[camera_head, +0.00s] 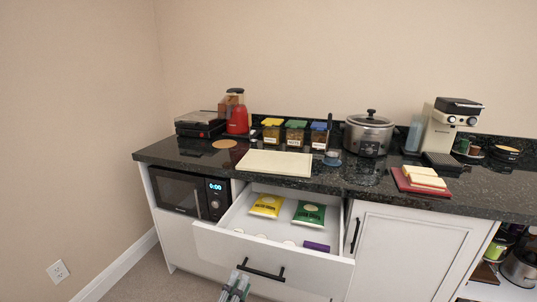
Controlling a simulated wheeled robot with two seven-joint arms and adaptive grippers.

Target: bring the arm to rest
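My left gripper (236,284) shows at the bottom edge of the head view, pointing up just in front of the open drawer's black handle (261,270). Its fingers are close together and small, and I cannot tell whether they are open or shut. I see nothing held between them. I cannot tell whether it touches the handle. The rest of that arm is out of frame. My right gripper is not in view.
The white drawer (210,238) stands pulled out, holding a yellow packet (267,206), a green packet (309,214) and a purple item (316,246). The dark counter (350,180) above carries a cutting board (275,163), slow cooker (369,135) and coffee machine (444,128). A microwave (178,193) sits left.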

